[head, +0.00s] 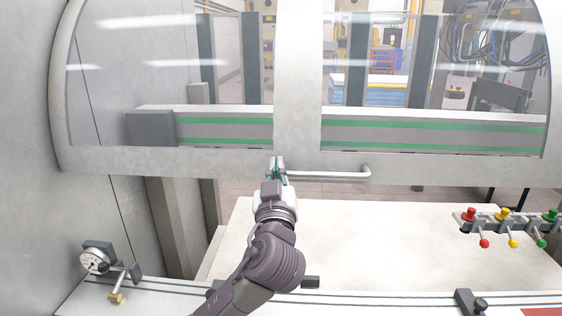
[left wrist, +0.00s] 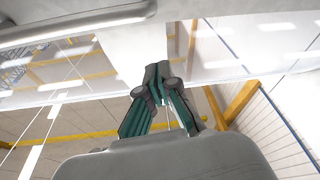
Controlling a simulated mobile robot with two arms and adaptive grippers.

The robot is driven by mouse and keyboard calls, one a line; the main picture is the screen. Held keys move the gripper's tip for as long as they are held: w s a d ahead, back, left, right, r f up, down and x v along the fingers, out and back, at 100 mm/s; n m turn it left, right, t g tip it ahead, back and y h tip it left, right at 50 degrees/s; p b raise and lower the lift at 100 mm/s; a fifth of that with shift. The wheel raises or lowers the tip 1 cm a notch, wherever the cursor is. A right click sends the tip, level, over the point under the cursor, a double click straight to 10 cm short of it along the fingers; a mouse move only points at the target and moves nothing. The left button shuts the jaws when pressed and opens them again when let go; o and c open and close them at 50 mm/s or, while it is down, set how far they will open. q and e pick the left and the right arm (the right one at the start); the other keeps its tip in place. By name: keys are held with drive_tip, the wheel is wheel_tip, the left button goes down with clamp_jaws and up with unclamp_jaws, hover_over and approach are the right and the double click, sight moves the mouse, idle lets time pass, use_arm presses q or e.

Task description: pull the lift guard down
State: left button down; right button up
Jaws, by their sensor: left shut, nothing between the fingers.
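The lift guard (head: 297,95) is a pale frame with two clear windows, standing across the machine in the head view. Its lower edge is above the white table, with a gap below. A pale bar handle (head: 330,175) runs along the lower edge, and my gripper covers its left end. My left gripper (head: 277,165) is at that left end, shut and empty; I cannot tell whether it touches the handle. In the left wrist view the left gripper's dark green fingers (left wrist: 158,80) come together at the tips, against a clear pane. My right gripper is not in view.
A white table (head: 400,235) lies below the guard. Red, yellow and green levers (head: 512,241) stand at its right. A dial gauge (head: 95,261) is at the lower left. A pale wall (head: 28,150) closes the left side. The table's middle is clear.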

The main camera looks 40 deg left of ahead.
use_arm(q)
drive_tip(key=p+x, duration=0.3)
drive_tip(key=x, duration=0.3)
drive_tip(key=f, duration=0.2)
drive_tip(key=f+p, duration=0.1)
drive_tip(key=f, duration=0.1)
drive_tip(key=shift+s+d+f, duration=0.1)
drive_tip(key=shift+s+d, duration=0.15)
drive_tip(key=shift+d, duration=0.15)
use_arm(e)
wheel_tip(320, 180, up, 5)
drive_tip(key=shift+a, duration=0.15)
use_arm(q)
drive_tip(key=shift+a, duration=0.1)
